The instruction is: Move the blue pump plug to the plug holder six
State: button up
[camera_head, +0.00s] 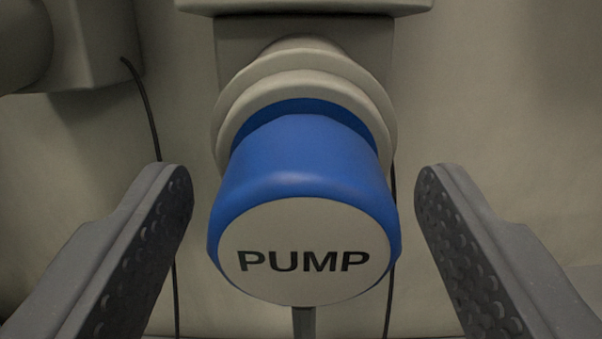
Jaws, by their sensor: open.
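The blue pump plug (304,180) is in the middle of the head camera view. Its pale round end face, marked "PUMP", points toward me. Its far end sits in a round beige socket (232,115) on a wall-mounted block. My gripper (304,190) is open, with one dark, dimpled finger on each side of the plug. A gap shows between the plug and each finger, so neither appears to touch it. I cannot make out a holder marked six in this view.
A beige box (90,40) with a rounded part is at the upper left, and a dark cable (146,100) hangs from it. Another thin dark cable hangs just right of the plug. A beige ledge (304,6) is above the socket. The wall at the right is bare.

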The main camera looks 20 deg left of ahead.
aim_at(301, 266)
jog(key=shift+p, duration=0.4)
jog(key=shift+c, duration=0.3)
jog(key=c, duration=1.3)
jog(key=shift+o, duration=0.2)
jog(key=shift+v, duration=3)
